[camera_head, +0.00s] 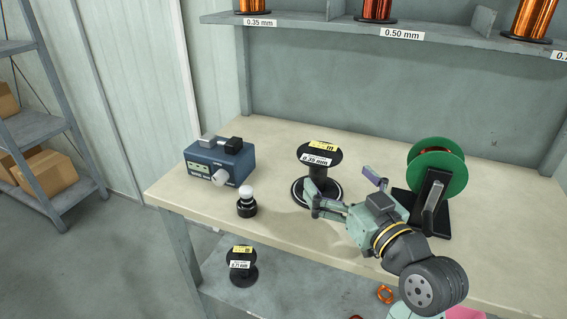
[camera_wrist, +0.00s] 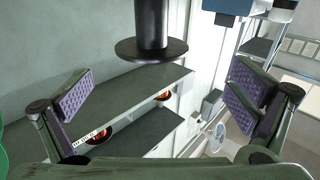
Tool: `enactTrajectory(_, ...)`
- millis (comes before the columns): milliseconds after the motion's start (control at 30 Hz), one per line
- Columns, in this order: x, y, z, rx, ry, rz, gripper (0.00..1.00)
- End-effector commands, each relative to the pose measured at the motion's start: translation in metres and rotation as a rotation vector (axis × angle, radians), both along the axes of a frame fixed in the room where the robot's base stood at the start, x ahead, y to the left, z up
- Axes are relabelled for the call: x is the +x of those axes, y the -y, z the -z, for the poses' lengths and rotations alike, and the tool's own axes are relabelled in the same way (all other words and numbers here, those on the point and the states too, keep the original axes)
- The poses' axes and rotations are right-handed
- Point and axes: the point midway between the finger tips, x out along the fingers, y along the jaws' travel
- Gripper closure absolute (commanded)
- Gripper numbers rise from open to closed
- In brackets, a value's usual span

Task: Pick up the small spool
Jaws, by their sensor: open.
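A black spool (camera_head: 321,155) labelled 0.35 mm stands upright on the workbench, with yellow and white labels on its top flange. My gripper (camera_head: 345,187) is open at its front right, with one finger overlapping the spool's lower part in the head view. In the wrist view the spool (camera_wrist: 151,50) shows its dark core and one flange at the top, between the two open fingers in width. Nothing is between the finger pads (camera_wrist: 160,97). Whether a finger touches the spool is unclear. Another black spool (camera_head: 242,269), apparently labelled 0.71 mm, stands on the lower shelf.
A blue device (camera_head: 219,163) and a small black holder with a white top (camera_head: 246,204) stand at the left of the bench. A green reel (camera_head: 437,168) on a black stand is close at right. An upper shelf (camera_head: 350,31) carries copper spools.

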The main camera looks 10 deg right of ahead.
Motion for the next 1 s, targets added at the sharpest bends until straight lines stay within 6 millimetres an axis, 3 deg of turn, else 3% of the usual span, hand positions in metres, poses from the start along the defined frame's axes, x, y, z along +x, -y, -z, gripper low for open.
enactTrajectory(100, -0.016, 0.018, 0.009, 0.003, -0.027, 0.026, 0.0)
enactTrajectory(233, -0.017, 0.022, 0.011, 0.006, -0.037, 0.03, 0.0)
enactTrajectory(500, 0.023, 0.014, 0.009, 0.005, -0.038, 0.028, 0.0)
enactTrajectory(767, 0.045, 0.009, 0.004, 0.004, -0.036, 0.029, 0.0)
enactTrajectory(1000, 0.078, 0.003, 0.0, 0.006, -0.037, 0.029, 0.0)
